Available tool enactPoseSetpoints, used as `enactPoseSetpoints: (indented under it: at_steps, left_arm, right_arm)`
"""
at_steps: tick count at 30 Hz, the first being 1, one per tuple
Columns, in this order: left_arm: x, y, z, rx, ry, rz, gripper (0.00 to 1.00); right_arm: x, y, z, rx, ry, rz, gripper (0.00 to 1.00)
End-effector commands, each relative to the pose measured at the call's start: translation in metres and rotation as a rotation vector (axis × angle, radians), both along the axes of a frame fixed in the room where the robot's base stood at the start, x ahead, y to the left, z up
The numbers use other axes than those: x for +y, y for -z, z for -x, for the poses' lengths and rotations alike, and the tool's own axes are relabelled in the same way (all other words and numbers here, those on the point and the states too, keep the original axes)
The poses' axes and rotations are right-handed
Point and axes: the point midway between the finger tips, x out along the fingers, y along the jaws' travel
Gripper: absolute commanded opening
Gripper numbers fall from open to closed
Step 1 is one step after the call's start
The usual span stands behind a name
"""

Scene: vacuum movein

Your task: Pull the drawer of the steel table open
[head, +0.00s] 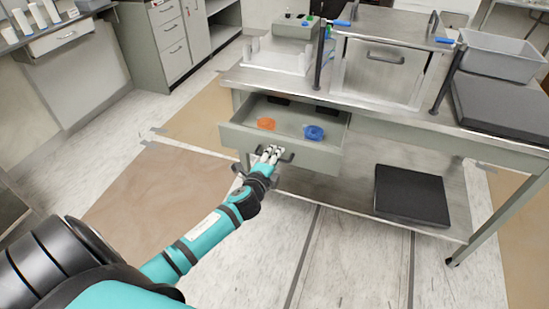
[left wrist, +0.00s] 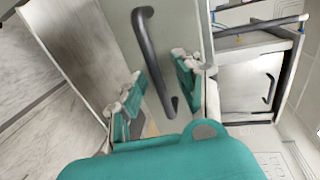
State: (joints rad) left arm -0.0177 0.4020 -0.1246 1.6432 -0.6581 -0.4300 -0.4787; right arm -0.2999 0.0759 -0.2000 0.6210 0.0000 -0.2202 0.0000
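The steel table (head: 375,125) has a grey drawer (head: 235,138) that stands pulled out, with its inside showing from above. An orange item (head: 266,124) and a blue item (head: 314,132) lie in it. My left gripper (head: 270,154) is at the drawer front, by the dark handle (head: 288,157). In the left wrist view, the fingers of the left gripper (left wrist: 158,74) are spread apart, one on each side of the dark bar handle (left wrist: 152,55) on the drawer front (left wrist: 182,20). I see no finger clearly pressing on the bar. My right gripper is out of view.
On the table top stand a steel box with a handle (head: 385,72), a grey bin (head: 500,56) and a dark flat device (head: 500,105). A black slab (head: 411,195) lies on the lower shelf. Cabinets (head: 165,40) stand at the back left. Floor in front of the drawer is clear.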

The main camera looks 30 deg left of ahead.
Motion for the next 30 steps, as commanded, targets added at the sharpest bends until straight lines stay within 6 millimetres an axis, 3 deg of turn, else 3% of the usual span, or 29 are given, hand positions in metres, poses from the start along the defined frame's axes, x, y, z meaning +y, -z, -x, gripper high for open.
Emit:
enactPoseSetpoints:
  at_steps: [10, 21, 30]
  left_arm:
    - [-0.003, -0.001, 0.010, 0.002, 0.001, 0.000, 0.33]
    - [-0.020, -0.016, 0.082, 0.003, 0.001, 0.002, 0.33]
    - [-0.027, -0.024, 0.113, 0.000, 0.000, 0.000, 0.33]
  right_arm:
    - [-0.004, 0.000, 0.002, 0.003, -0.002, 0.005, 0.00]
    - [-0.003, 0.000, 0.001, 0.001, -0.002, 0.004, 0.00]
    - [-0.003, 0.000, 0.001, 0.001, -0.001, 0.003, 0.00]
